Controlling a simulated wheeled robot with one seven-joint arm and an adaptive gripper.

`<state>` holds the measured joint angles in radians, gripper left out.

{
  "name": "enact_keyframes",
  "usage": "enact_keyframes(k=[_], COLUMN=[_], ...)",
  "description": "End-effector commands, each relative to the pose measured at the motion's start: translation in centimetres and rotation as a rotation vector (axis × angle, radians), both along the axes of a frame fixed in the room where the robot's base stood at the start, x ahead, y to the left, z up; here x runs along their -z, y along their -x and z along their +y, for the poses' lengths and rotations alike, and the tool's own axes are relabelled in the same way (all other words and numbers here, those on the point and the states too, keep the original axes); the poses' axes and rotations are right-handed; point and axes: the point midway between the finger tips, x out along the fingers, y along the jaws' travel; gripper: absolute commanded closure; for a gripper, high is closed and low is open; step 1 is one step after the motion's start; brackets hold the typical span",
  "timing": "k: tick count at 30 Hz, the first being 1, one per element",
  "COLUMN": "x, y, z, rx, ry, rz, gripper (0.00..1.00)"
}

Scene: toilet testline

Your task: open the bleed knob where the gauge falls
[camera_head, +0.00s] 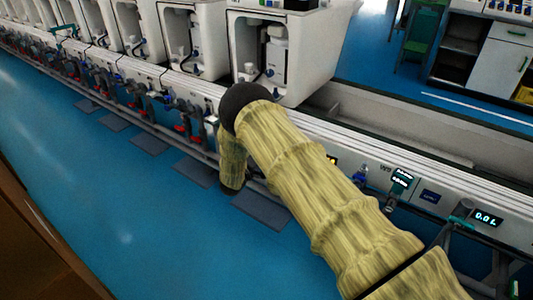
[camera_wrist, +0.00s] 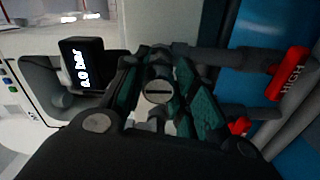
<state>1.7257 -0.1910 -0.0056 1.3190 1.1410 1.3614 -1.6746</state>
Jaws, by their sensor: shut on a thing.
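In the wrist view a small round grey knob with a slotted face (camera_wrist: 158,92) sits between the dark green finger pads of my gripper (camera_wrist: 163,78). The fingers are closed on it from both sides. A black gauge (camera_wrist: 83,66) stands to the left, with a lit readout, turned sideways, that seems to read 0.0 bar. In the head view my own arm hides my gripper and the knob.
A red handle marked HIGH (camera_wrist: 289,75) sits on a grey pipe at right in the wrist view, with another red part (camera_wrist: 238,126) lower.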

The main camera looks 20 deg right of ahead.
Motion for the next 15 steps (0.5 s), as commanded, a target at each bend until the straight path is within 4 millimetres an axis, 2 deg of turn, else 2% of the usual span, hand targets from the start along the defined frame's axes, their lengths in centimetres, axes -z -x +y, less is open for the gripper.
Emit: enact_keyframes(k=[2,3,6,15], x=[0.06,0.06,0.04,0.01], y=[-0.01,-0.01,-0.01,0.01], z=[0.12,0.12,0.1,-0.01], rx=[-0.002,-0.002,-0.002,0.0], ry=[-0.001,-0.001,0.0,-0.001], rz=[0.001,0.001,0.0,-0.001], gripper=[0.96,0.71,0.52,0.5])
